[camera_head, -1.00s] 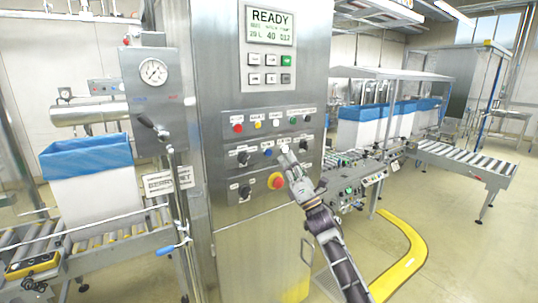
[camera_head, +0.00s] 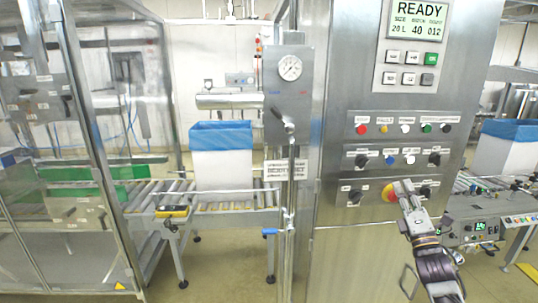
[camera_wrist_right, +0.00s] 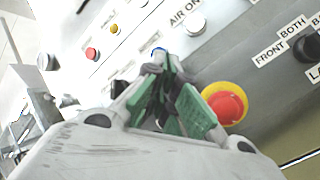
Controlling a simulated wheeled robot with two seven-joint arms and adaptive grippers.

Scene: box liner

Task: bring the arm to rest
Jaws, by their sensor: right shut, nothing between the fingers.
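My right gripper (camera_head: 404,188) is in front of the control panel (camera_head: 345,225) of the steel cabinet, its fingers shut and empty. In the head view its tip overlaps the right edge of the red emergency button (camera_head: 389,193) on its yellow ring. In the right wrist view the shut green-padded fingers (camera_wrist_right: 165,75) point toward the panel, and the red button (camera_wrist_right: 227,106) shows to their right. I cannot tell whether the fingers touch the panel. My right arm reaches up from the lower right. My left gripper is not in view.
A display reading READY (camera_head: 418,22) is above the panel's buttons and knobs. To the left, a blue-lined white box (camera_head: 222,165) stands on a roller conveyor (camera_head: 235,206), beside a glazed frame (camera_head: 118,180). Another conveyor machine (camera_head: 470,232) is at the right. Floor is open at the front left.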

